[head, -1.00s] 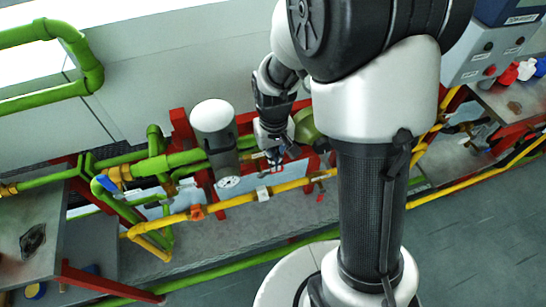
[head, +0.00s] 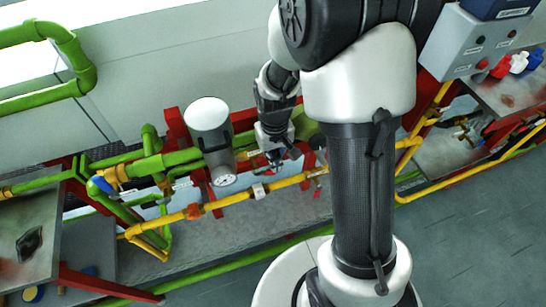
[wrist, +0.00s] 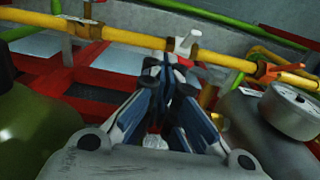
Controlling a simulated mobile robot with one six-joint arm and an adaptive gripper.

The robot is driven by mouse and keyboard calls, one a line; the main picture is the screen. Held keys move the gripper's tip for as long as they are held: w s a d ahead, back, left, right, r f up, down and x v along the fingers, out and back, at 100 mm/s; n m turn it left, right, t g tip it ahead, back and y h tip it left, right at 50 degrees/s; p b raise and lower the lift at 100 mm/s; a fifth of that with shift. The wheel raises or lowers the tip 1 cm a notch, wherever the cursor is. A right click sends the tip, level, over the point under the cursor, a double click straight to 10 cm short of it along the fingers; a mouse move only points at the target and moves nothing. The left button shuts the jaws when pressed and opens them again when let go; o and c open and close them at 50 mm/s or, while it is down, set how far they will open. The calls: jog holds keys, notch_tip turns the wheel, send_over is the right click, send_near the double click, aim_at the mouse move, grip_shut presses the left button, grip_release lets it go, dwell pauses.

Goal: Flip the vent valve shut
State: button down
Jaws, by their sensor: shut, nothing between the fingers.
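My gripper (head: 275,165) is shut and empty, just behind the yellow pipe (head: 225,201) and right of the grey-white cylinder. In the wrist view, its blue-grey fingertips (wrist: 168,72) point at the yellow pipe (wrist: 125,37). A small white lever-like part (wrist: 187,43) stands at the pipe just beyond the fingertips; I cannot tell whether they touch. A white part also shows on the pipe in the head view (head: 259,191). No label shows which fitting is the vent valve, and I cannot read its position.
The grey-white cylinder (head: 208,116) with a gauge (head: 224,179) stands close left of my gripper; its gauge is at right in the wrist view (wrist: 292,108). A dark green rounded body (wrist: 35,140) is at left there. Green pipes and a red frame (head: 178,125) surround the area.

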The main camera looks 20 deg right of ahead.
jog(key=shift+f, duration=0.4)
jog(key=shift+r, duration=0.15)
dwell(0.4)
jog(key=shift+r+p, duration=0.7)
notch_tip(320, 180, up, 12)
dwell(0.5)
